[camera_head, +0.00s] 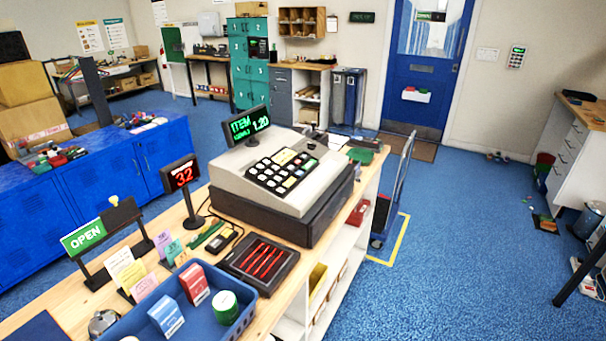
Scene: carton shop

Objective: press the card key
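A grey and black cash register (285,190) stands on the wooden counter. Its sloped black keypad (283,171) carries rows of mostly pale keys, with a few yellowish ones and a green one at the upper right. The labels are too small to read, so I cannot tell which is the card key. The register's display (247,126) shows green text reading ITEM and 1.20. My gripper is not in view.
A small display (180,175) showing red 32 stands left of the register. A black tray with red strips (258,264), a blue tray (205,330) and an OPEN sign (83,237) are on the counter. A trolley (392,200) stands right of the counter; blue floor lies beyond.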

